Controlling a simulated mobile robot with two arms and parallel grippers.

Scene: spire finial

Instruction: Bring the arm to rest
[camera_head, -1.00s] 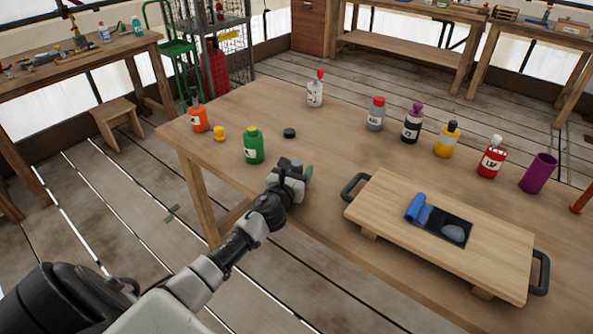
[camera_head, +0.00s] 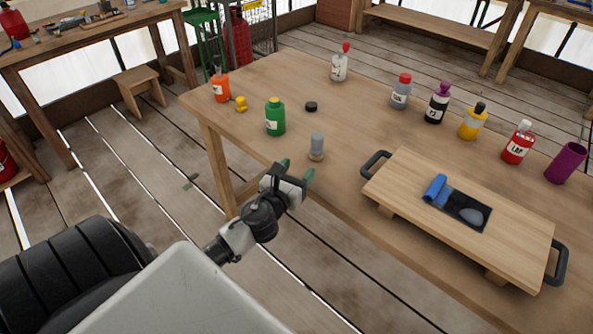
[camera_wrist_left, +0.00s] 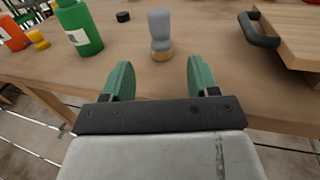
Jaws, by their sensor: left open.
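My left gripper (camera_head: 297,175) is open and empty at the near edge of the wooden table (camera_head: 335,195). Its two green fingers show apart in the left wrist view (camera_wrist_left: 160,78), with nothing between them. A small grey object with a tan base (camera_head: 317,147) stands upright on the table just beyond the fingertips. It also shows ahead of the fingers in the left wrist view (camera_wrist_left: 160,32), apart from them. My right gripper is in neither view.
A green bottle (camera_head: 275,117), black cap (camera_head: 311,106) and orange bottle (camera_head: 221,88) stand to the left. Several bottles line the back. Floor is open left of the table.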

